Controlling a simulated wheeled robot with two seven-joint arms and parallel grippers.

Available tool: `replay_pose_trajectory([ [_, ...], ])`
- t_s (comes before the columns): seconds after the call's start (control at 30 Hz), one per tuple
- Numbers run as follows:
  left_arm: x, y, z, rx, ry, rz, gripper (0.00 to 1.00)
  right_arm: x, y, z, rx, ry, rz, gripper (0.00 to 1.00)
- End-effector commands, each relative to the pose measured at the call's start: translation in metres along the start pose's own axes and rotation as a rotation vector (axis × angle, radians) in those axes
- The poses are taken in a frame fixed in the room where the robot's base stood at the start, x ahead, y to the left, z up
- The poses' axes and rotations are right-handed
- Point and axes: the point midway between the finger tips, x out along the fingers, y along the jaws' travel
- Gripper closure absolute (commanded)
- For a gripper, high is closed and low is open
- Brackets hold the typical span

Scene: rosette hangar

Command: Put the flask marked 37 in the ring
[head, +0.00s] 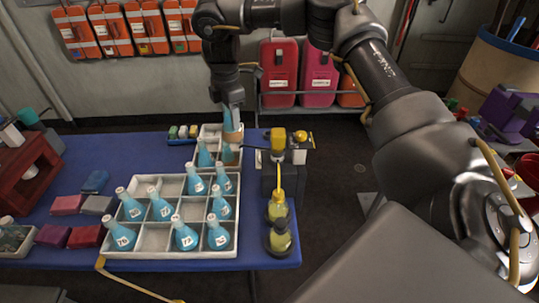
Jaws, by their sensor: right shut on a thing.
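Several light-blue conical flasks with pale stoppers and small number labels stand in a white divided tray (163,251) on the blue table. One is at the front left (123,236) and one is at the front middle (185,237). The numbers are too small to read surely, so I cannot tell which is 37. My right gripper (232,110) points down over a smaller white rack (208,131) behind the tray. It is shut on a bluish thing, probably a flask. A tan band (233,136), possibly the ring, shows just below it. My left gripper is not in view.
Red and grey blocks (68,204) and a red box (28,165) lie left. Red cases (279,72) hang behind. My right arm covers the right side.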

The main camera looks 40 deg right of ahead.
Motion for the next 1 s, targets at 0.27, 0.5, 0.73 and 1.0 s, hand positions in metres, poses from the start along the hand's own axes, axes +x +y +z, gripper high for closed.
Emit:
replay_pose_trajectory([
  [0.27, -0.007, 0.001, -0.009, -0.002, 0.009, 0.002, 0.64, 0.021, 0.013, 0.052, -0.633, 0.001, 0.001, 0.72],
  [0.5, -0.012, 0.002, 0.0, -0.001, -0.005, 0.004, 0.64, 0.04, 0.018, 0.097, -1.142, 0.001, -0.001, 0.72],
  [0.73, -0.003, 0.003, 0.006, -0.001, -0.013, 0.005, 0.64, 0.071, 0.018, 0.127, -1.5, 0.0, 0.0, 0.72],
  [1.0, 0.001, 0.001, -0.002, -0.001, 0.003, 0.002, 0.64, 0.084, 0.018, 0.137, -1.627, -0.001, 0.003, 0.72],
])
